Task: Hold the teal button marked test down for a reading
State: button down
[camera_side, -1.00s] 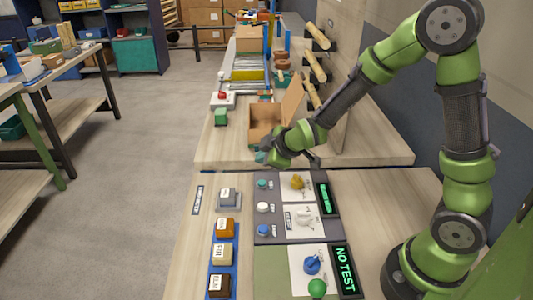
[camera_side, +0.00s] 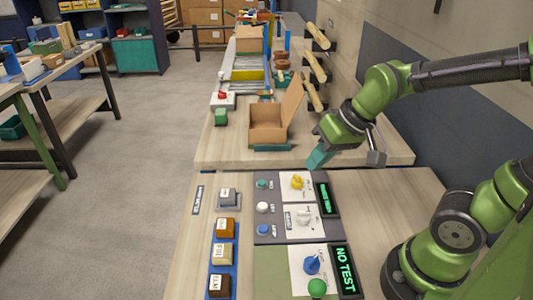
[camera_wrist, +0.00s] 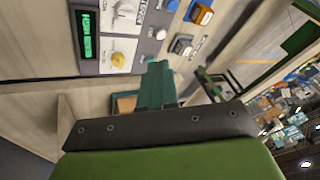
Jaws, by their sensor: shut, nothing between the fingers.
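A teal button (camera_side: 262,184) sits at the back left of the dark grey panel (camera_side: 250,207), in a column with a white button (camera_side: 262,208) and a blue button (camera_side: 262,229). The small labels beside them are too small to read. My gripper (camera_side: 316,161) is in the air behind the panel, to the right of the teal button and apart from it. Its teal fingers are shut and empty. In the wrist view the fingers (camera_wrist: 156,84) hide part of the panel's edge; the white button (camera_wrist: 161,34) shows beyond them.
The panel carries a yellow knob (camera_side: 297,182), a white knob (camera_side: 304,218) and a lit green display (camera_side: 325,199). An open cardboard box (camera_side: 267,137) stands behind.

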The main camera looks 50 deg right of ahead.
jog(key=s+r+t, duration=0.2)
jog(key=s+r, duration=0.1)
jog(key=r, duration=0.2)
jog(key=shift+s+d+m, duration=0.15)
jog(key=shift+s+m, duration=0.15)
